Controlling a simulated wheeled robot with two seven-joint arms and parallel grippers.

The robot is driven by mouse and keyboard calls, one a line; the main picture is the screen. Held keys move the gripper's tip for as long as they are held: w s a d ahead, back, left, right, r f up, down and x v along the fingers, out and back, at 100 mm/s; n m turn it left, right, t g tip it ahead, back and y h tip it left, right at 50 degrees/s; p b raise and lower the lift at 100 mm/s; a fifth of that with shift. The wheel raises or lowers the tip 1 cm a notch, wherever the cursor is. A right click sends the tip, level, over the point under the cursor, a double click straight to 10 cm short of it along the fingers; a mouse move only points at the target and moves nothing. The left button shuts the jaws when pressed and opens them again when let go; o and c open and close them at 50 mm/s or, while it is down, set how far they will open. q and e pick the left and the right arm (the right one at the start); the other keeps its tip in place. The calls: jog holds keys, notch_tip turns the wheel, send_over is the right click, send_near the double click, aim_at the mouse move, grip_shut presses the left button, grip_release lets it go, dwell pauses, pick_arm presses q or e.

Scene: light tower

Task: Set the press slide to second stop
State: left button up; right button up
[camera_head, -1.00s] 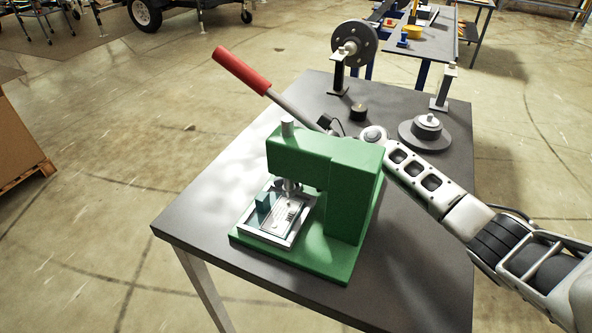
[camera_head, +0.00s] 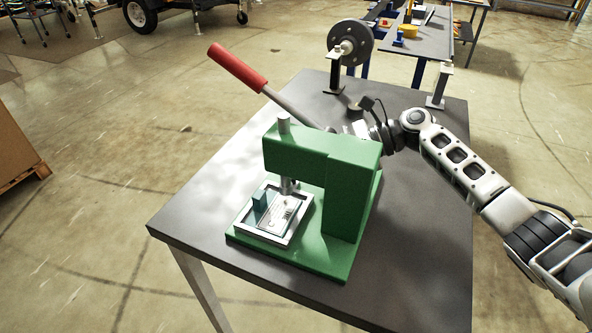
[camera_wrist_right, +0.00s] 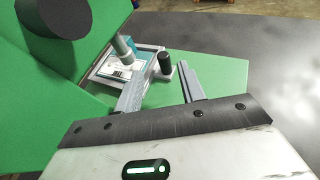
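The green press (camera_head: 345,190) stands on the grey table, its red lever handle (camera_head: 237,67) raised to the upper left. The press slide (camera_head: 258,236) is a silver-framed tray under the ram (camera_head: 287,185). It carries a light plate (camera_head: 280,212) and a teal block (camera_head: 260,200). In the right wrist view the slide (camera_wrist_right: 98,72) has a dark upright knob (camera_wrist_right: 166,63) at its near side. My right gripper (camera_wrist_right: 162,75) is open, with the knob showing between its fingertips; contact is unclear. The press hides this gripper in the head view. My left gripper is not in view.
A dark reel on a stand (camera_head: 348,45) and a small post (camera_head: 439,86) stand at the table's far side. My right arm reaches across the table's right side. The table's front left is clear.

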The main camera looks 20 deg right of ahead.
jog(key=v, duration=0.6)
jog(key=shift+s+d+r+b, duration=0.15)
jog(key=shift+d+r+b, duration=0.05)
jog(key=shift+d+b, duration=0.15)
